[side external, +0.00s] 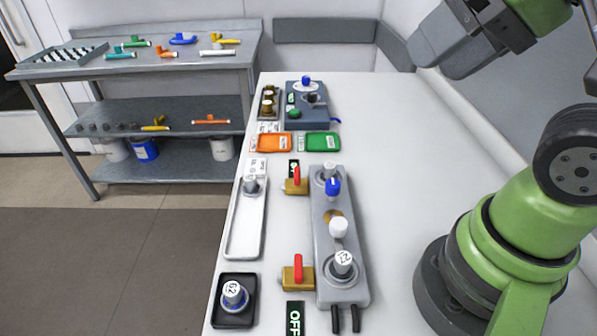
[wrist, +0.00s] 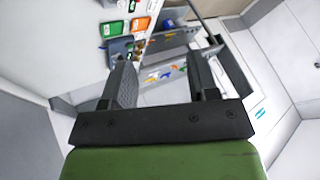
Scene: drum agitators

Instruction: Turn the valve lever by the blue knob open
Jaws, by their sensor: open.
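In the side external view, a red valve lever (side external: 297,175) on a brass valve body (side external: 291,187) sits at the far left side of a grey station (side external: 322,262). The blue knob (side external: 333,187) is on the station just right of it. A second red lever (side external: 298,267) on another brass valve is nearer the camera, left of a white knob (side external: 338,228). Both levers point up in the picture. My gripper (wrist: 160,62) is open and empty in the wrist view. My arm's end is raised at the top right of the side view, far from both levers. The wrist view shows neither lever.
An "OFF" label (side external: 295,318) lies by the nearer valve. A white tray (side external: 244,235) and a black tray (side external: 220,313) stand left. Orange (side external: 271,144) and green (side external: 318,143) trays and another device (side external: 299,118) are behind. The white table (side external: 400,150) is clear right of the station.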

